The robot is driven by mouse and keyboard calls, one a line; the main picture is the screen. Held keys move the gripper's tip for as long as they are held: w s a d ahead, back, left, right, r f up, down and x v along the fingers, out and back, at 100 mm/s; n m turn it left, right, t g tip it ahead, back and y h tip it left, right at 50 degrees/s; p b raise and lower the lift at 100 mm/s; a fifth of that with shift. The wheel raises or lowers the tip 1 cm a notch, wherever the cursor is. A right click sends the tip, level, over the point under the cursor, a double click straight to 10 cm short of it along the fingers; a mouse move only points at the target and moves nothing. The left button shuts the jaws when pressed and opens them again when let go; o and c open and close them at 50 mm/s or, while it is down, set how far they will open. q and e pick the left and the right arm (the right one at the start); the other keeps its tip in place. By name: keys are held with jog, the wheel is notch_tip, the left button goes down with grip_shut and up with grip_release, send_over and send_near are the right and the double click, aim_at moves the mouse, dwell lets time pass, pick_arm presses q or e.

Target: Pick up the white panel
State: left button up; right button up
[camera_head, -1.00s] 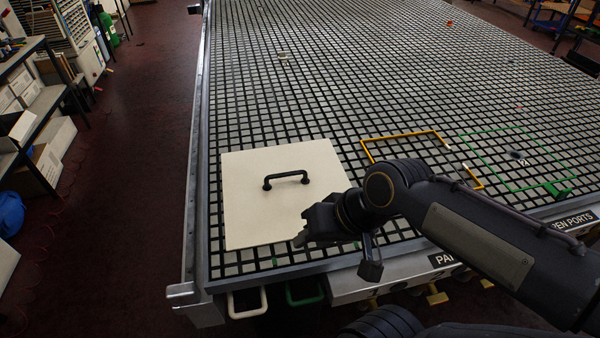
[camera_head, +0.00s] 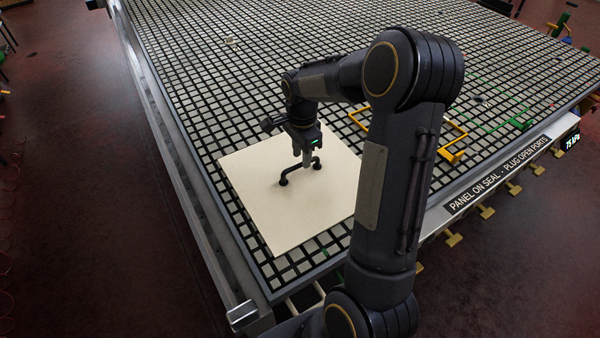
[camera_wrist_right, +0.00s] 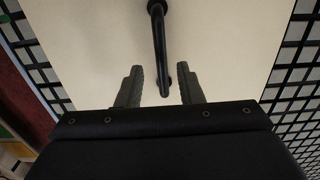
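The white panel (camera_head: 268,205) lies flat on the near left part of the grid table, with a black bar handle (camera_head: 290,173) standing on it. My right gripper (camera_head: 306,163) is over the panel at the handle, fingers pointing down. In the right wrist view, the gripper (camera_wrist_right: 160,85) has its two fingers apart, and the black handle (camera_wrist_right: 160,40) runs between them with a visible gap on each side. The panel (camera_wrist_right: 215,45) fills the background there. My right arm covers the panel's right edge in the head view. My left gripper is not in view.
The grid table (camera_head: 215,60) stretches away behind the panel. A yellow frame (camera_head: 452,154) and a green piece (camera_head: 521,123) lie to the right, past my arm. A sign strip (camera_head: 500,172) and several yellow handles line the table's near side.

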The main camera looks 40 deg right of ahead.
aim_at(301, 163)
notch_tip(301, 163, down, 5)
jog(key=shift+w+r+p, duration=0.15)
jog(key=shift+r+p, duration=0.05)
jog(key=shift+p, duration=0.15)
jog(key=shift+a, duration=0.1)
grip_shut()
jog(key=shift+r, duration=0.15)
dwell(1.0)
